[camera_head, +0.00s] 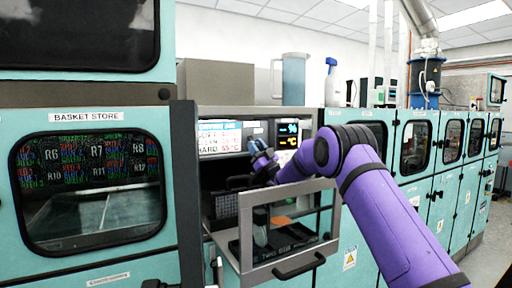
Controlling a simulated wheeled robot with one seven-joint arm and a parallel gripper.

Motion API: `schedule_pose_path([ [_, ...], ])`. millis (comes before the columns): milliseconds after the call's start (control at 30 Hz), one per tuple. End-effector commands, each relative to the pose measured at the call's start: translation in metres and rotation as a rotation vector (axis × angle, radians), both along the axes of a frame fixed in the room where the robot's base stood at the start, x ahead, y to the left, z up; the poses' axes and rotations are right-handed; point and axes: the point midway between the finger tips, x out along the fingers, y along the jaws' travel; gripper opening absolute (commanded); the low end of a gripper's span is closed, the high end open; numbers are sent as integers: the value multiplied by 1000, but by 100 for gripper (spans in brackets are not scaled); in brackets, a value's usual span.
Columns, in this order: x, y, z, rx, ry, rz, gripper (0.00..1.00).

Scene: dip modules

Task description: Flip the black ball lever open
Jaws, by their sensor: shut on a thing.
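My gripper (257,149) is at the upper front of the open module bay, just below and left of the small dark display. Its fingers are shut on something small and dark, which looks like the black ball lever. The gripper covers most of it, so its shape and angle cannot be made out. My purple arm reaches in from the lower right, over the open framed drawer front (334,214).
The drawer with a black handle (299,267) juts out below my arm. A screen panel (220,137) is above the bay. A dark post (187,200) stands close on the left. A jug (294,79) and a spray bottle (331,82) stand on top.

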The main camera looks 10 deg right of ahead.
Motion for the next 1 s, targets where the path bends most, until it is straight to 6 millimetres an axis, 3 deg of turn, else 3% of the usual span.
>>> schedule_pose_path([
  [67,0,0,-1,-1,3,-1,0],
  [100,0,0,-1,-1,3,-1,37],
  [200,0,0,-1,-1,3,-1,58],
  [633,-1,0,3,-11,34,0,58],
  [1000,-6,-1,22,-86,313,-2,58],
])
